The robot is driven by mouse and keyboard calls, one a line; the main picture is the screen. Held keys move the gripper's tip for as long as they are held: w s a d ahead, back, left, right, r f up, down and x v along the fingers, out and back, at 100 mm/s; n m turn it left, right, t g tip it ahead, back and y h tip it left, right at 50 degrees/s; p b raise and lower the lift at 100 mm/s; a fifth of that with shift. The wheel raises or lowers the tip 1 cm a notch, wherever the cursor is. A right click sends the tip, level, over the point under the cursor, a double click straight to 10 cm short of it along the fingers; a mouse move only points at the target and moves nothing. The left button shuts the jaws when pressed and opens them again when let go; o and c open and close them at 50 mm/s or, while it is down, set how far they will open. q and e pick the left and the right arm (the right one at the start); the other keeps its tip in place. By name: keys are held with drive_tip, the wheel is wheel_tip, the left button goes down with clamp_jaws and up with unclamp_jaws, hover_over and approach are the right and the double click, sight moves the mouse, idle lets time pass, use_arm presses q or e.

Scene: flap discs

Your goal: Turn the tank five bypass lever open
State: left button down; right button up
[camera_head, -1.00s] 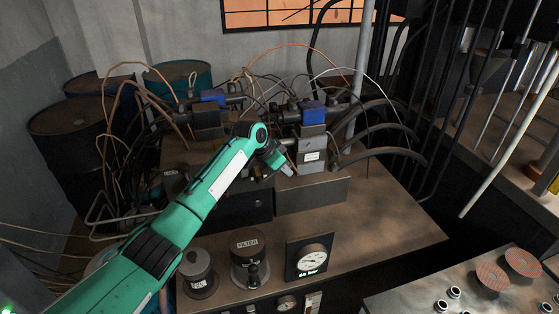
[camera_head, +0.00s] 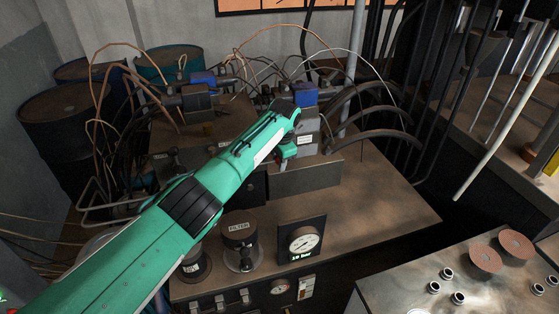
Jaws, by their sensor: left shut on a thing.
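My left arm reaches in from the lower left, across the machine bench. My left gripper (camera_head: 284,160) is at the front of a grey valve block (camera_head: 306,135) with a blue top (camera_head: 305,95) and a white label. It is pitched down and shut. The bypass lever is mostly hidden behind the gripper and wrist, so its angle cannot be told. The gripper is at the place where the lever appears to be. My right gripper is not in view.
A round gauge (camera_head: 303,243) with a lit green readout stands at the bench front, beside a FILTER canister (camera_head: 238,235). Cables and hoses crowd behind. A second valve block with a blue top (camera_head: 203,78) is behind the arm. Discs (camera_head: 486,258) lie on the right table.

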use_arm(q)
drive_tip(key=shift+s+f, duration=0.1)
drive_tip(key=shift+f, duration=0.1)
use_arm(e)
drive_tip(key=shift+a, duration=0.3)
use_arm(q)
drive_tip(key=c, duration=1.1)
unclamp_jaws()
drive_tip(key=shift+c, duration=0.2)
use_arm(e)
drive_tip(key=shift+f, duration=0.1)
use_arm(q)
drive_tip(key=shift+r, duration=0.1)
drive_tip(key=shift+r, duration=0.15)
wheel_tip(320, 180, up, 13)
drive_tip(key=s+d+b, duration=0.1)
drive_tip(key=s+b, duration=0.1)
drive_tip(key=b, duration=0.1)
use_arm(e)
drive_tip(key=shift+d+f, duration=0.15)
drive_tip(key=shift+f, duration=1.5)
use_arm(q)
drive_tip(key=shift+s, duration=0.15)
